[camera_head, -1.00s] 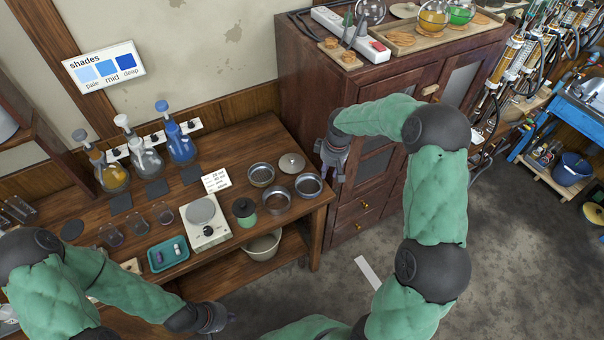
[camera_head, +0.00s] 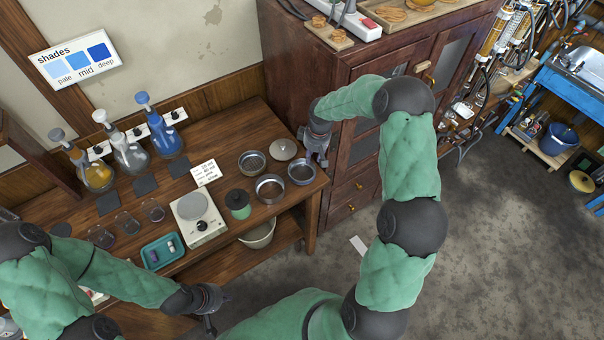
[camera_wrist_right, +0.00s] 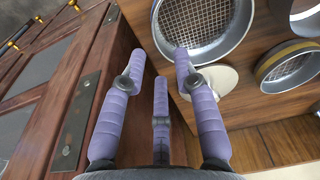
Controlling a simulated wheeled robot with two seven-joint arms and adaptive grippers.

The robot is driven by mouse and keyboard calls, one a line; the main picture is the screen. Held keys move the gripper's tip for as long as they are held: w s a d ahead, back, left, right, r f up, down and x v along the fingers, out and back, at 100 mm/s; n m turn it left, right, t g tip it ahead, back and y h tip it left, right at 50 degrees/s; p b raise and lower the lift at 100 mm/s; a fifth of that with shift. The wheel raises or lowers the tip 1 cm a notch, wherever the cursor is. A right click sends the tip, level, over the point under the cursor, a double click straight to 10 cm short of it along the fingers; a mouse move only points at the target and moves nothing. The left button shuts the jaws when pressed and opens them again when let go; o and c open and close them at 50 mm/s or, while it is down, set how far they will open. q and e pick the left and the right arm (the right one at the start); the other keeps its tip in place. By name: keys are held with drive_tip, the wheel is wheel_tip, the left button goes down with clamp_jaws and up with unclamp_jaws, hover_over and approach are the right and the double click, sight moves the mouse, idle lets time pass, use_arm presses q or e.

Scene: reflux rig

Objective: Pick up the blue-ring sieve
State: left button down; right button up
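Three round metal sieves stand at the table's right end: a right one (camera_head: 301,173), a front one (camera_head: 270,188) and a back one (camera_head: 252,163). In the right wrist view, the right sieve (camera_wrist_right: 200,25) shows wire mesh and a grey, faintly bluish rim. The back sieve (camera_wrist_right: 290,66) has an olive-yellow band there; the front one (camera_wrist_right: 306,18) is cut off. I cannot tell for certain which ring is blue. My right gripper (camera_head: 318,158) is open and empty, beside the right sieve, fingers apart. My left gripper (camera_head: 209,300) is in front of the table; its fingers are unclear.
The wooden cabinet (camera_head: 335,190) rises close to my right gripper. A bin (camera_head: 259,235) sits on the lower shelf.

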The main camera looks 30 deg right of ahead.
drive_tip(key=f, duration=0.4)
drive_tip(key=shift+w+a+f, duration=0.1)
drive_tip(key=shift+w, duration=0.1)
clamp_jaws()
drive_tip(key=shift+r, duration=0.75)
wheel_tip(320, 180, up, 2)
drive_tip(key=shift+r, duration=0.15)
drive_tip(key=s+a+r, duration=0.8)
drive_tip(key=a+r, duration=0.1)
drive_tip(key=a, duration=0.2)
drive_tip(key=shift+s+a+r+p, duration=0.15)
drive_tip(key=shift+s+r+p, duration=0.05)
drive_tip(key=shift+p, duration=0.15)
